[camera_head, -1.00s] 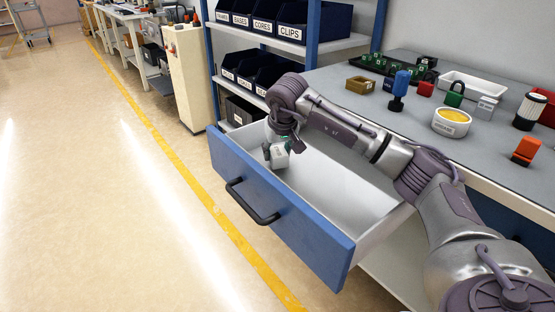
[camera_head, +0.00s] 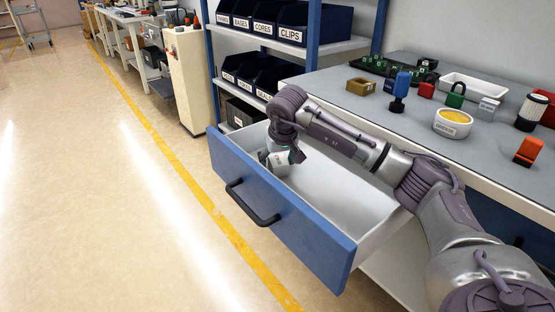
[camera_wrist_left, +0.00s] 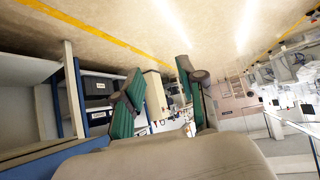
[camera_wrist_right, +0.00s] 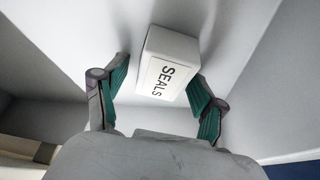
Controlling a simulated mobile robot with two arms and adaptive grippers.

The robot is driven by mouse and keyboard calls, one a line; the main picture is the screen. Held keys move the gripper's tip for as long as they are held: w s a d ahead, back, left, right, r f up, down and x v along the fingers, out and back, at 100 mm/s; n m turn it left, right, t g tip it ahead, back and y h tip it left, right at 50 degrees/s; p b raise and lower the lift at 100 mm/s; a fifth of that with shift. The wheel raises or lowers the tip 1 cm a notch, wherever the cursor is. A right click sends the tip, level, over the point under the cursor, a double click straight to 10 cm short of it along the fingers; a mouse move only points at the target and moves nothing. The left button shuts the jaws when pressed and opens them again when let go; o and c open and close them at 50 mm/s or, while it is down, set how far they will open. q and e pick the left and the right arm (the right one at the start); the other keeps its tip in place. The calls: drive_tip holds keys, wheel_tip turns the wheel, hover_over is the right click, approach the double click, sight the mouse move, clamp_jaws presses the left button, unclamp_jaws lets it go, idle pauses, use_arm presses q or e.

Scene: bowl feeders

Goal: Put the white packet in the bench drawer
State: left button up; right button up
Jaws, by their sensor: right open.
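The blue drawer front has a black handle (camera_head: 252,203). The worktop (camera_head: 350,110) above holds a white tray (camera_head: 473,88), a yellow-filled round container (camera_head: 452,122) and several small parts. Shelves with labelled dark bins (camera_head: 255,75) stand behind. The floor at left is clear.

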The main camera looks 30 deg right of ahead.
drive_tip(key=shift+r, duration=0.1)
drive_tip(key=shift+r, duration=0.3)
use_arm(q)
drive_tip(key=s+a+f+g+y+p, duration=0.1)
drive_tip(key=s+a+f+g+p, duration=0.1)
drive_tip(key=s+g, duration=0.4)
drive_tip(key=s+a+f, duration=0.1)
drive_tip(key=s, duration=0.3)
drive_tip(key=shift+f+y+p, duration=0.3)
drive_tip(key=shift+p, duration=0.05)
use_arm(e)
drive_tip(key=v, duration=1.1)
drive_tip(key=shift+s+r, duration=0.15)
drive_tip(key=shift+s, duration=0.05)
use_arm(q)
drive_tip(key=shift+a, duration=0.1)
use_arm(e)
drive_tip(key=shift+a+r, duration=0.1)
